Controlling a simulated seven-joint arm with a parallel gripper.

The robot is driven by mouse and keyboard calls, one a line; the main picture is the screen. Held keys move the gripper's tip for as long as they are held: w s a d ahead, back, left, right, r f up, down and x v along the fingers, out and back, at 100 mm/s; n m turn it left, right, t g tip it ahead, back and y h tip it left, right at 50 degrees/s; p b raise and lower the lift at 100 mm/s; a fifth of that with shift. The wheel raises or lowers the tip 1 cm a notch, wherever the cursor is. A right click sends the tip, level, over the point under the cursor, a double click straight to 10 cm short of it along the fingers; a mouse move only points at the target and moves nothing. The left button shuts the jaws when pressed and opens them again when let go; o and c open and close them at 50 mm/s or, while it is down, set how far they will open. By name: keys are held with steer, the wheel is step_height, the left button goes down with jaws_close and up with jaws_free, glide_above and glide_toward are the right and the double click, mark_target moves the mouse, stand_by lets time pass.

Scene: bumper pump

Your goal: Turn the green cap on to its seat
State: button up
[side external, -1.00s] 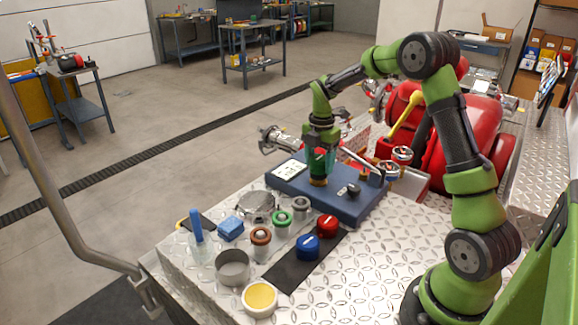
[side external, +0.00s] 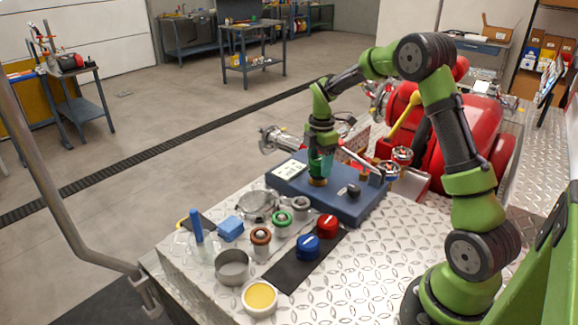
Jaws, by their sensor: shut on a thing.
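My gripper (side external: 320,168) points straight down over the blue box (side external: 351,209) on the tread-plate deck. It is shut on the green cap (side external: 319,165), which shows only as a dark green patch at the fingers. A brass-coloured fitting (side external: 318,182) stands on the box directly beneath the cap. The cap and fitting line up and look in contact, but the view is too small to tell how the threads sit. The fingers hide much of the cap.
A red cap (side external: 327,225) and a blue cap (side external: 308,247) stand on a black strip. Ringed fittings, a grey cup (side external: 232,268) and a yellow-filled dish (side external: 260,298) stand nearby. A red machine with a yellow lever (side external: 405,117) rises behind the box.

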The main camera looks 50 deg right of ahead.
steer(key=shift+r+m, duration=0.1)
steer(key=shift+m, duration=0.4)
steer(key=m, duration=0.5)
steer(key=shift+m, duration=0.4)
steer(key=m, duration=0.6)
steer(key=shift+w+r+m, duration=0.1)
steer(key=shift+m, duration=0.3)
steer(key=o, duration=0.9)
steer(key=shift+c, duration=0.2)
steer(key=o, duration=0.6)
